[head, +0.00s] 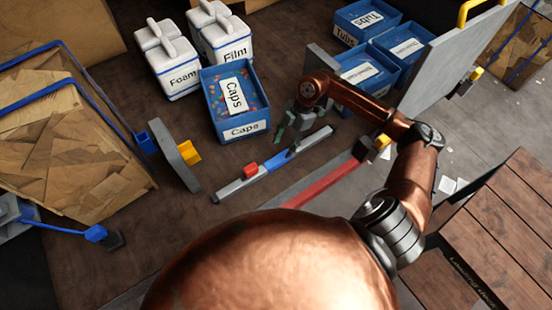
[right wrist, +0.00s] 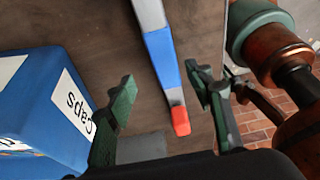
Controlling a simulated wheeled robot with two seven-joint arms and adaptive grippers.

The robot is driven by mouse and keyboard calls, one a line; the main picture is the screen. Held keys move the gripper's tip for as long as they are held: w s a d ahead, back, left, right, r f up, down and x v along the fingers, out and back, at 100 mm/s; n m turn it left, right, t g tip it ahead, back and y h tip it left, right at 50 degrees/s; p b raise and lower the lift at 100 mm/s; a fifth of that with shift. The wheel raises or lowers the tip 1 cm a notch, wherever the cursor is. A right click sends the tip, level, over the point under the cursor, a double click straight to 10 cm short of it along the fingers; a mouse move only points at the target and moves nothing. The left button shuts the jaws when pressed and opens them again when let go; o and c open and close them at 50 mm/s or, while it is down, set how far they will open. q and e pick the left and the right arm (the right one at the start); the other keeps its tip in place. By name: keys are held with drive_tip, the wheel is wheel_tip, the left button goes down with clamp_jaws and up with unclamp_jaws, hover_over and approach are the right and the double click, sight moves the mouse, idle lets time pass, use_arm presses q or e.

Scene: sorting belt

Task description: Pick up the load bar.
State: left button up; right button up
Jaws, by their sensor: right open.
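The load bar (head: 273,163) lies slantwise on the brown surface in the head view. It is grey with a blue middle, and a red block (head: 250,170) sits on its left part. In the right wrist view the bar (right wrist: 162,58) runs down from the top edge, with the red block (right wrist: 180,121) at its lower visible end. My right gripper (head: 287,141) is just over the bar's right half. In the right wrist view its dark green fingers (right wrist: 166,98) are spread, one on each side of the bar, with nothing held. My left gripper is not in view.
A blue Caps bin (head: 250,126) stands close behind the bar. White Foam (head: 180,75) and Film containers (head: 226,42) stand farther back. A grey upright plate with a yellow part (head: 189,151) is left of the bar. A red strip (head: 322,184) lies in front.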

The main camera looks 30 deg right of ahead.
sight(279, 158)
drive_tip(key=shift+x, duration=0.9)
drive_tip(key=x, duration=0.1)
drive_tip(key=p+x, duration=0.1)
drive_tip(key=x, duration=0.2)
drive_tip(key=shift+s+a+f+p, duration=0.1)
drive_tip(key=shift+s+f+p, duration=0.1)
drive_tip(key=shift+s+p, duration=0.15)
drive_tip(key=shift+f, duration=0.25)
drive_tip(key=shift+c, duration=0.3)
drive_tip(key=shift+c, duration=0.8)
clamp_jaws()
